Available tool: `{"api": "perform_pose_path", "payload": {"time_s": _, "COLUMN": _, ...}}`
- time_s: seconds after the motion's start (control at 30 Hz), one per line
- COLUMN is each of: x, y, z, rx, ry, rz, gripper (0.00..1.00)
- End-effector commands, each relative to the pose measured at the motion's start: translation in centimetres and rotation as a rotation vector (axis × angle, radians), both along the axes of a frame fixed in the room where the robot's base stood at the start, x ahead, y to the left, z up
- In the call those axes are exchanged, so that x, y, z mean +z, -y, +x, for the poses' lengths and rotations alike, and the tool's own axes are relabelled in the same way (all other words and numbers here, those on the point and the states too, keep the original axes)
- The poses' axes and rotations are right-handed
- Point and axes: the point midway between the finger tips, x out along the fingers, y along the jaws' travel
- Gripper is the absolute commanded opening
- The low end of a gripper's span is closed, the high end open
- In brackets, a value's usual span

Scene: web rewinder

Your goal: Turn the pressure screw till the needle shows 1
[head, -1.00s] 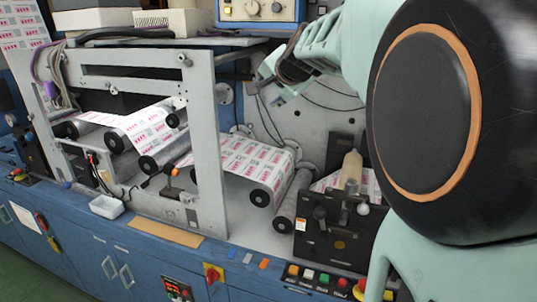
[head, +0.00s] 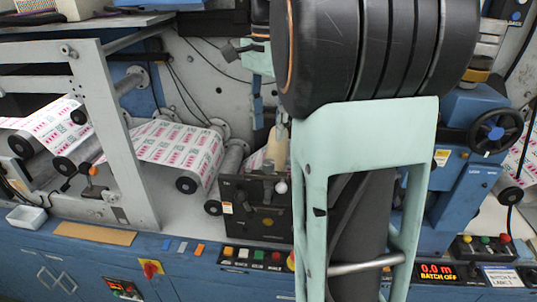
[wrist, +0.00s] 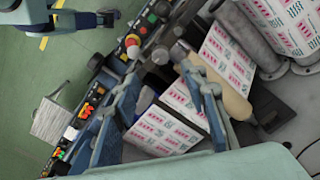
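I cannot make out a needle or its scale in either view. I cannot tell for certain which part is the pressure screw. A black plate unit (head: 240,207) with small metal fittings and a white ball knob (head: 282,187) stands at the centre of the head view, left of my arm. The ball knob also shows in the wrist view (wrist: 134,52). My gripper (wrist: 165,82) has two blue fingers, apart with nothing between them, above the printed web and beige roller (wrist: 220,92). In the head view, my arm largely hides the gripper and the area right of the plate.
A grey upright frame (head: 122,140) and printed web rolls (head: 180,145) stand left of the plate. A black handwheel (head: 497,131) on a blue stand is at the right. Push buttons (head: 252,254) line the front edge. A red display (head: 437,272) reads 0.0 m, BATCH OFF.

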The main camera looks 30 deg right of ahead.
Motion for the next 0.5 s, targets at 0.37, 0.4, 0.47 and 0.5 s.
{"api": "perform_pose_path", "payload": {"time_s": 0.37, "x": -7.0, "y": -0.1, "z": -0.1, "rx": 0.003, "ry": -0.001, "rz": 0.002, "gripper": 0.40}}
{"api": "perform_pose_path", "payload": {"time_s": 0.4, "x": -7.6, "y": -0.1, "z": 0.0, "rx": 0.003, "ry": 0.000, "rz": 0.002, "gripper": 0.40}}
{"api": "perform_pose_path", "payload": {"time_s": 0.47, "x": -8.4, "y": -0.1, "z": 0.0, "rx": 0.003, "ry": 0.000, "rz": 0.002, "gripper": 0.40}}
{"api": "perform_pose_path", "payload": {"time_s": 0.5, "x": -8.8, "y": -0.1, "z": 0.0, "rx": 0.003, "ry": 0.002, "rz": 0.002, "gripper": 0.40}}
